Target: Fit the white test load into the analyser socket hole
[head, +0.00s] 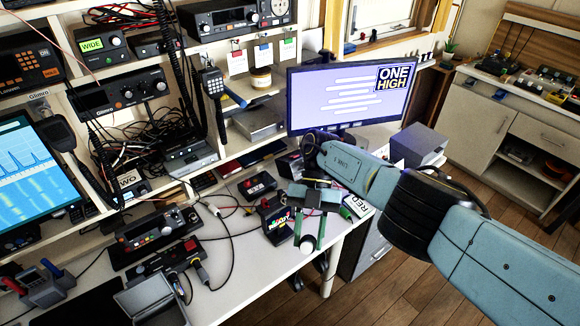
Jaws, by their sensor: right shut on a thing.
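My right gripper (309,240) reaches in from the right and hangs over the front edge of the desk, fingers pointing down. It is shut on a small dark piece with a rounded white end, which looks like the white test load (306,244). A small black device with a bright coloured display (278,221) stands on the desk just left of the gripper. A large blue screen with a spectrum trace (38,175), which looks like the analyser, stands at the far left. I cannot make out the socket hole. My left gripper is not in view.
Radios and cables crowd the shelves and the white desk (245,262). A radio unit (155,238) and an open grey case (150,300) lie at the front left. A monitor (345,95) stands behind my right arm. Open wooden floor lies beyond the desk's right edge.

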